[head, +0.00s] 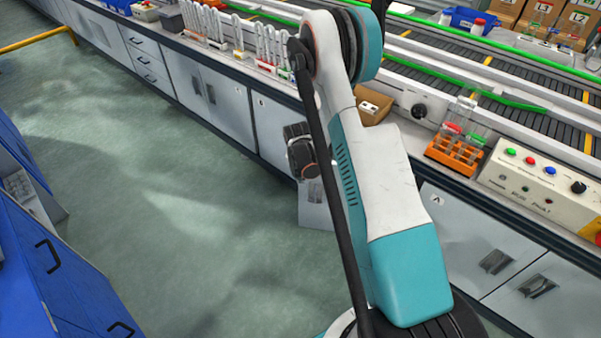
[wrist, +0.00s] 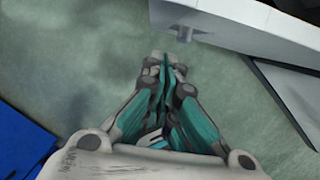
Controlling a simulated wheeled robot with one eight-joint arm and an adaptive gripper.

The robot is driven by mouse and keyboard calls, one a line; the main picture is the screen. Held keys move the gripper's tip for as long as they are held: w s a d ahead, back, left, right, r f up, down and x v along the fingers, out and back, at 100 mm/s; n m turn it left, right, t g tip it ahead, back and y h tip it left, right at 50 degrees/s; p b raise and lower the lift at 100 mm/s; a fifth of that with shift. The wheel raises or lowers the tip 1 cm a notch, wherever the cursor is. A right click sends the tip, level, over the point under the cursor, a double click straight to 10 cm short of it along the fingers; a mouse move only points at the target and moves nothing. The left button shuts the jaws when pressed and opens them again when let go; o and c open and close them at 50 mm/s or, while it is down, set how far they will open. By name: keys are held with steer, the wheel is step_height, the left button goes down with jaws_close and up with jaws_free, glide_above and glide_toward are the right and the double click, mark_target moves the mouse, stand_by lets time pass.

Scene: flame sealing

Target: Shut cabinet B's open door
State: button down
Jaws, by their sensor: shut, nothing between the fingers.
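The open door (head: 313,213) is a light grey panel standing out from the bench front into the aisle, partly hidden behind my arm in the head view. In the wrist view the door (wrist: 240,25) crosses the upper right, with its handle (wrist: 184,33) near its left end. My gripper (wrist: 166,66) is shut and empty, its fingertips over the floor just below and left of the handle in the picture. I see no clear contact with the door. My arm hides cabinet B's opening and label in the head view.
Shut grey cabinets (head: 215,95) line the bench on the left, and cabinet A (head: 465,235) is on the right. Blue drawers (head: 50,265) stand at the lower left. The green floor (head: 170,200) between is clear. An orange tube rack (head: 455,155) stands on the bench.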

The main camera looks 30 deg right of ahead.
steer(key=shift+w+d+r+b, duration=0.2)
steer(key=shift+w+d+b, duration=0.25)
steer(key=shift+w+d, duration=0.85)
steer(key=shift+w+a, duration=0.1)
steer(key=w+d+m+g, duration=0.1)
steer(key=w+d+m, duration=0.3)
steer(key=w+d, duration=0.7)
steer(key=shift+w+d+m+h, duration=0.2)
steer(key=shift+d+m+h, duration=0.15)
steer(key=shift+d, duration=0.35)
